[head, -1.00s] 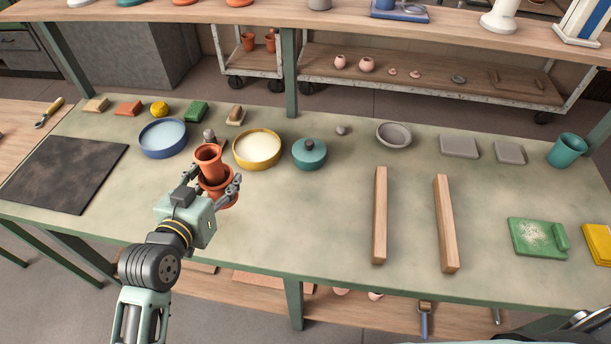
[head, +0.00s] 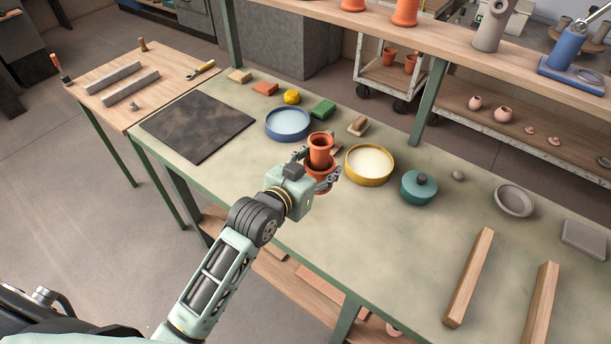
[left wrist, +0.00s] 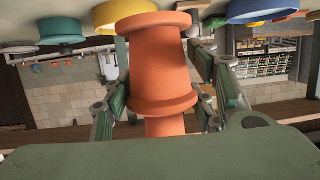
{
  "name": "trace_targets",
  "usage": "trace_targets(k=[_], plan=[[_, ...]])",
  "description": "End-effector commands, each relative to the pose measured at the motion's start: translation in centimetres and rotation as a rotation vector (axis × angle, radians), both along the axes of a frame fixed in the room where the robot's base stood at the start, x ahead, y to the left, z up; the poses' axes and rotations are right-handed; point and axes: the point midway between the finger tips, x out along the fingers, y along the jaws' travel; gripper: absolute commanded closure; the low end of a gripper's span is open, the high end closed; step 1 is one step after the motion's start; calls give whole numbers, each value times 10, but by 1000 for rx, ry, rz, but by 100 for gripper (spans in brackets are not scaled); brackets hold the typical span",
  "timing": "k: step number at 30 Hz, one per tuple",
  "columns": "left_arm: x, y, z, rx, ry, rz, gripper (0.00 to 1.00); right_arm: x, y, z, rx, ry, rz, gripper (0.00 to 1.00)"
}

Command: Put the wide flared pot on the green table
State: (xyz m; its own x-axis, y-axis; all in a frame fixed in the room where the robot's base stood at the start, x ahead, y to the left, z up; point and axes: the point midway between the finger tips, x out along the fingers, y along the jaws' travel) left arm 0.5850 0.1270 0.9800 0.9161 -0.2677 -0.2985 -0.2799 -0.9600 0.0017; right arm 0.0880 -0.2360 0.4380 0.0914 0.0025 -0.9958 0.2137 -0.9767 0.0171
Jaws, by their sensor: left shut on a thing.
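A terracotta pot (head: 320,149) is in my left gripper (head: 314,170), whose fingers are shut around its sides. It has an upper cup and a wider collar below; I cannot tell whether this is one piece or two nested pots. It also fills the middle of the left wrist view (left wrist: 155,65), between the two fingers, with the scene upside down. The table with the green top (head: 390,250) lies below. The pot is over its left half, near the basins; its gap above the top is hard to judge. My right gripper is not in view.
A blue basin (head: 289,122), a yellow basin (head: 369,166) and a teal lidded pot (head: 419,187) stand behind and right of the gripper. A dark slab (head: 198,126) lies left. Two wooden bars (head: 470,277) lie right. The front middle is bare. A wooden table (head: 140,88) adjoins at left.

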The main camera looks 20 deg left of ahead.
Motion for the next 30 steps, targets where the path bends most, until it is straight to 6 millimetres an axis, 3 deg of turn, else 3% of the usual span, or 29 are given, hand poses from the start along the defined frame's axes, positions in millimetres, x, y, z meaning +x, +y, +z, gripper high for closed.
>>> trace_targets(k=[3,9,19,30], plan=[[6,25,-12,5,-2,0,80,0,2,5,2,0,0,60],[11,44,-25,0,-4,0,80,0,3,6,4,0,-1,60],[11,45,-63,0,-4,0,80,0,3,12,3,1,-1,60],[11,45,-68,-1,-5,-1,80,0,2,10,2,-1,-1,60]])
